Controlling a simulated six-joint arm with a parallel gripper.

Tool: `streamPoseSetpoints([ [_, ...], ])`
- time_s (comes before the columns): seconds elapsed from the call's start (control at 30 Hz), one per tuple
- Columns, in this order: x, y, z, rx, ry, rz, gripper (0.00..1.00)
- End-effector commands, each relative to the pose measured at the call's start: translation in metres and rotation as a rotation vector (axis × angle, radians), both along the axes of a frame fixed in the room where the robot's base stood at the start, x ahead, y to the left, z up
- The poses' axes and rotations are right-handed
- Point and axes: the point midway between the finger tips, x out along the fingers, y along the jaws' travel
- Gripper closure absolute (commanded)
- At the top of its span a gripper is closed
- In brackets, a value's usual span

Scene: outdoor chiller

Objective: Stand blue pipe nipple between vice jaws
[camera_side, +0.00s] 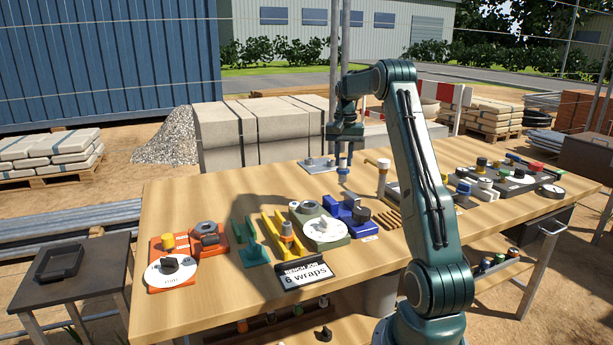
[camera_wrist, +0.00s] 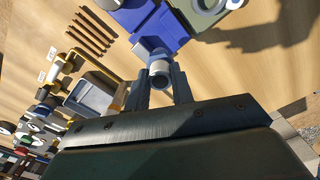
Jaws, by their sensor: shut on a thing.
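My gripper (camera_side: 343,158) hangs over the back middle of the table, pointing down. It is shut on the blue pipe nipple (camera_side: 343,174), which looks upright below the fingers. In the wrist view the nipple (camera_wrist: 160,72) shows its round, pale open end between my two fingers (camera_wrist: 160,90). The blue vice (camera_side: 349,209) sits on the table, nearer the front than my gripper. In the wrist view the vice (camera_wrist: 160,30) is just beyond the nipple, and the two look apart. I cannot tell the gap between its jaws.
A green fixture with a white disc (camera_side: 321,228) stands left of the vice. Yellow brackets (camera_side: 282,240) and a "6 wraps" sign (camera_side: 304,274) are further left. Brown rods (camera_side: 388,217) lie right of the vice. A grey plate (camera_side: 318,165) lies behind.

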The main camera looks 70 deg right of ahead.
Motion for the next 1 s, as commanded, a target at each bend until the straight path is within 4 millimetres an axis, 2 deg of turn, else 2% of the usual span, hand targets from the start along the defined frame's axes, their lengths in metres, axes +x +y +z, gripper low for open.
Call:
streamPoseSetpoints([
  [0.37, 0.000, 0.001, -0.002, 0.001, 0.000, 0.000, 1.00],
  [1.0, 0.000, 0.001, -0.046, 0.000, 0.000, 0.000, 1.00],
])
